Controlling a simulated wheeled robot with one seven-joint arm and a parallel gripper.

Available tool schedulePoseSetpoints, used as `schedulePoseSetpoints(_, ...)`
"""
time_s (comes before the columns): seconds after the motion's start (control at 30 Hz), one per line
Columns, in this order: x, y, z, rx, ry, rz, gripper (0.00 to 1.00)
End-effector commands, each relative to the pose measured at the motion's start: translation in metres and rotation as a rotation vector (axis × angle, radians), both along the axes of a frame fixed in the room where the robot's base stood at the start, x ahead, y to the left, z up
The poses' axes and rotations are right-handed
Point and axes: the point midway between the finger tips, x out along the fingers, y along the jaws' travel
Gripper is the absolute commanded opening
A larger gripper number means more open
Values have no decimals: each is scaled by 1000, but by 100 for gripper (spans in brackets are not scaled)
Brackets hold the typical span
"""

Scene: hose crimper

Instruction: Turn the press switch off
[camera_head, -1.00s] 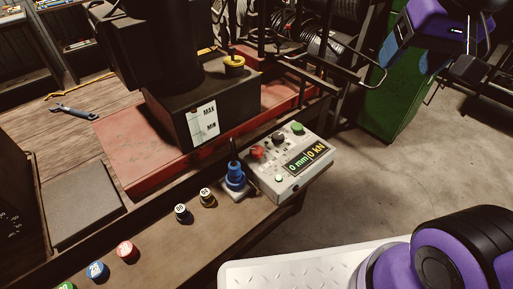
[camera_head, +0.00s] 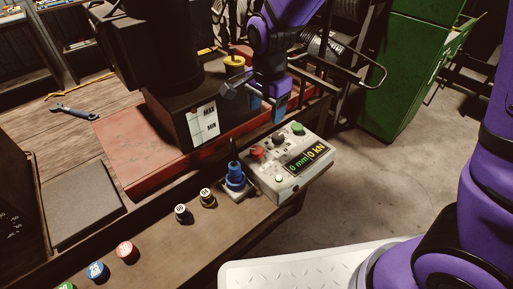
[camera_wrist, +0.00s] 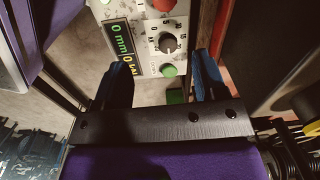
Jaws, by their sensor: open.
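The grey control box (camera_head: 262,182) sits at the front right edge of the bench. On its top are a red button (camera_head: 257,153), a black rotary knob (camera_head: 278,138), a green button (camera_head: 297,128) and a display (camera_head: 308,160) reading 0 mm and 0 kN. In the wrist view the knob (camera_wrist: 168,43), with marks around it, lies ahead between the fingers, and the green button (camera_wrist: 168,71) is nearer. I cannot tell which control is the press switch. My gripper (camera_head: 267,106) is open and empty, above and behind the box, apart from the controls.
A green cabinet (camera_head: 410,80) stands beyond the bench.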

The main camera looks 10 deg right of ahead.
Motion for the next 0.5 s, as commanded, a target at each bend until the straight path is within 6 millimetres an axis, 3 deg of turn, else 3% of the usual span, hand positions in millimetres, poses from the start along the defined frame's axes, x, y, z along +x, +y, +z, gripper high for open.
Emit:
schedulePoseSetpoints(0.1,2,16,-21,-14,19,-47,65)
schedulePoseSetpoints(0.2,2,22,-30,-21,27,-70,65)
schedulePoseSetpoints(0.5,2,23,-59,-24,32,-80,65)
